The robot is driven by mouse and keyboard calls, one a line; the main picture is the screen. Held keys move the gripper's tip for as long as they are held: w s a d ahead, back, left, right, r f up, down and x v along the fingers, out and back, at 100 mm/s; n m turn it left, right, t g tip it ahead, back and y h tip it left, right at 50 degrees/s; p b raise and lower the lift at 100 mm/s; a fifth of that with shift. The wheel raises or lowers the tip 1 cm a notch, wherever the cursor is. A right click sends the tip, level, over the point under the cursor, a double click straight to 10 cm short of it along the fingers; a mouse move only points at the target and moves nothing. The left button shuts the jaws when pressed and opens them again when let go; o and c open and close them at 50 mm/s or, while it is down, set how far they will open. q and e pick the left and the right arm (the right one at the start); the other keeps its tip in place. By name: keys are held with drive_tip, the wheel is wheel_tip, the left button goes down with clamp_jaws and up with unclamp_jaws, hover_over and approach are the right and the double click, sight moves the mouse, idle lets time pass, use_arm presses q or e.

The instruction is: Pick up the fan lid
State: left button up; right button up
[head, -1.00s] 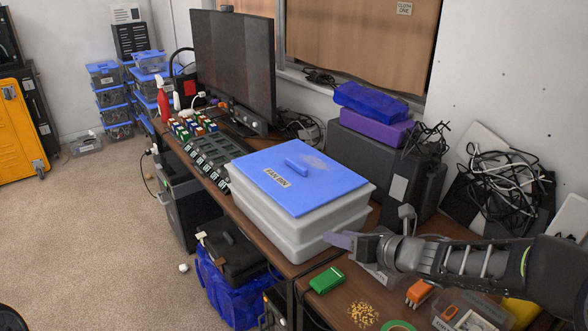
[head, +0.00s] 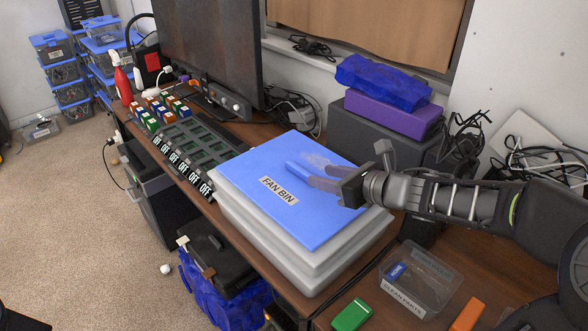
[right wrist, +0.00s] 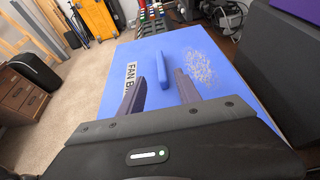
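The fan lid (head: 290,222) is a flat blue lid with a "FAN BIN" label and a raised blue bar handle. It sits on the grey fan bin (head: 240,228) and also fills the middle of the right wrist view (right wrist: 100,105). The handle (right wrist: 170,72) lies just ahead of my right gripper (right wrist: 160,86), roughly between the lines of its fingers. My right gripper is open and empty, low over the lid, and it shows beside the handle in the head view (head: 314,178). Whether a finger touches the handle is unclear. My left gripper is not in view.
A monitor (head: 208,55) and a row of parts trays marked OFF (head: 195,150) stand beyond the bin. A clear "CLEAN PARTS" box (head: 425,275) and a green block (head: 352,315) lie nearer on the desk.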

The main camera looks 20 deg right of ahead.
sight(305, 171)
drive_tip(key=shift+s, duration=0.2)
drive_tip(key=shift+x, duration=1.3)
drive_tip(key=shift+w, duration=0.1)
drive_tip(key=x, duration=0.5)
drive_tip(key=shift+w+d+r, duration=0.1)
drive_tip(key=shift+w, duration=0.05)
drive_tip(key=shift+c, duration=0.2)
clamp_jaws()
idle(0.6)
